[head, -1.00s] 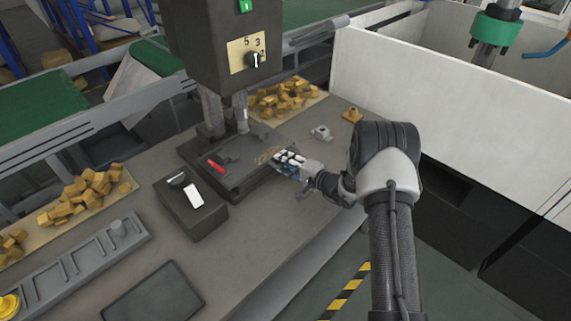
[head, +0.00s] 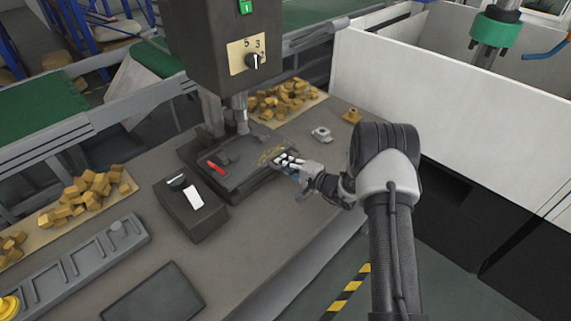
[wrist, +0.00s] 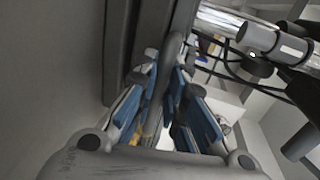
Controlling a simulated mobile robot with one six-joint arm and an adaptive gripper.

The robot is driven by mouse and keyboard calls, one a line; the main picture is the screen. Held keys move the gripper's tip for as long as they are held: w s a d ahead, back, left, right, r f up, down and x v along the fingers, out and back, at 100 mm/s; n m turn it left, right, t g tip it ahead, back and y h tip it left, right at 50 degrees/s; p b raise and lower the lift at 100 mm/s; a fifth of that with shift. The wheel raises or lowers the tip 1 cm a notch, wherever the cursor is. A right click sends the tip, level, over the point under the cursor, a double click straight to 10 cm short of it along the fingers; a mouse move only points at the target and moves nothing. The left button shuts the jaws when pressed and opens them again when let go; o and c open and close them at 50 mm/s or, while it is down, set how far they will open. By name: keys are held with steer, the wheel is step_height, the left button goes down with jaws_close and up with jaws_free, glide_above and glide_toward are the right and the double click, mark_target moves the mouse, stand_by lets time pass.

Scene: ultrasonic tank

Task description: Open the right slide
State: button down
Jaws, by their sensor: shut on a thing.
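A dark machine vise plate (head: 246,182) sits under the drill-like machine head on the bench, with a red handle (head: 216,168) on its left part. My gripper (head: 287,160) is at the plate's right side and low over it. In the wrist view the blue finger pads of my gripper (wrist: 165,80) stand on both sides of a dark grey bar (wrist: 172,30), which I take for the right slide. The fingers are closed on it. The contact point is partly hidden by my fingers, and the slide's full outline cannot be made out in the head view.
A dark box with a white switch (head: 193,198) stands left of the plate. Wooden blocks (head: 285,98) lie on a board behind it. A small grey part (head: 321,134) and a yellow part (head: 352,116) sit at the back right. A white wall panel (head: 440,100) stands further right.

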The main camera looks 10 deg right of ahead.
steer(key=shift+s+d, duration=0.1)
steer(key=f+v, duration=0.1)
steer(key=v, duration=0.5)
steer(key=f+b+v, duration=0.1)
steer(key=v, duration=0.5)
steer(key=f+v, duration=0.1)
steer(key=v, duration=0.5)
steer(key=shift+s+d+f+b, duration=0.35)
steer(key=shift+s+b, duration=0.05)
steer(key=shift+s, duration=0.15)
steer(key=shift+s+d, duration=0.1)
steer(key=shift+s, duration=0.05)
steer(key=c, duration=1.6)
jaws_free()
steer(key=shift+c, duration=0.2)
steer(key=v, duration=1.2)
